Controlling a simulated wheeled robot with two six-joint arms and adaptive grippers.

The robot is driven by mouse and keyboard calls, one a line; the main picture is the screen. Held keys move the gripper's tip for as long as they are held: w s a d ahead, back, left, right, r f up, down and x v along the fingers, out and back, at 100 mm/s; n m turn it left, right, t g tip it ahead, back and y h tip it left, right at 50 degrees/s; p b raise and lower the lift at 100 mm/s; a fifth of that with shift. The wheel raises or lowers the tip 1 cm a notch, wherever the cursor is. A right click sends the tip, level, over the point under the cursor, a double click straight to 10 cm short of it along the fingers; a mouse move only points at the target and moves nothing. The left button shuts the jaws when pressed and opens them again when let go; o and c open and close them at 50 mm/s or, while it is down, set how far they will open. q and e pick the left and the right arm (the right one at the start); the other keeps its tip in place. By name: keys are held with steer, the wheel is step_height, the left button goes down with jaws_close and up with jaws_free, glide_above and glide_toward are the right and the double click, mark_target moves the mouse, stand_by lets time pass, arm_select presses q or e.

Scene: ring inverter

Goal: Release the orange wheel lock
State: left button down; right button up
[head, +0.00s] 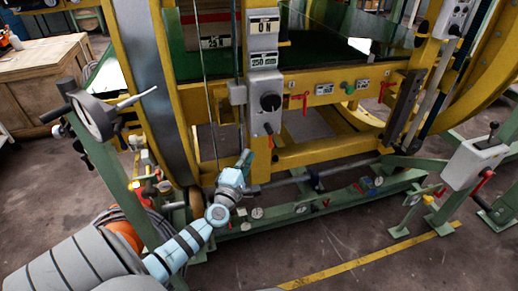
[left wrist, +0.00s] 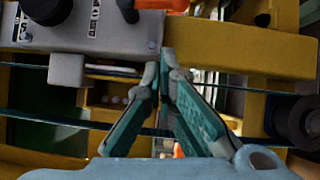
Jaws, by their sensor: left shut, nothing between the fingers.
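My left gripper (head: 246,158) is shut and empty. In the head view it points upward just below the grey control box (head: 265,100) with a black knob, in front of the yellow frame. In the left wrist view its fingertips (left wrist: 166,62) are together beside the grey box (left wrist: 110,28). An orange-red part (left wrist: 163,4) is cut off by the top edge there, beyond and apart from the fingertips. A red handle (head: 301,97) shows right of the control box in the head view. I cannot tell which part is the orange wheel lock. My right gripper is not in view.
The yellow ring frame (head: 156,75) curves up at the left. A green base rail (head: 290,212) with small fittings runs below the gripper. A grey box with red levers (head: 475,163) stands at the right. A handwheel (head: 97,116) is at the left. Floor at the front is clear.

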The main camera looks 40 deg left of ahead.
mark_target(269, 136)
arm_select(q)
steer(key=w, duration=0.5)
steer(key=shift+w+d+r+b, duration=0.15)
steer(key=shift+d+r+b, duration=0.05)
steer(key=shift+d+b, duration=0.1)
steer(key=shift+w+d+r, duration=0.1)
steer(key=shift+w, duration=0.2)
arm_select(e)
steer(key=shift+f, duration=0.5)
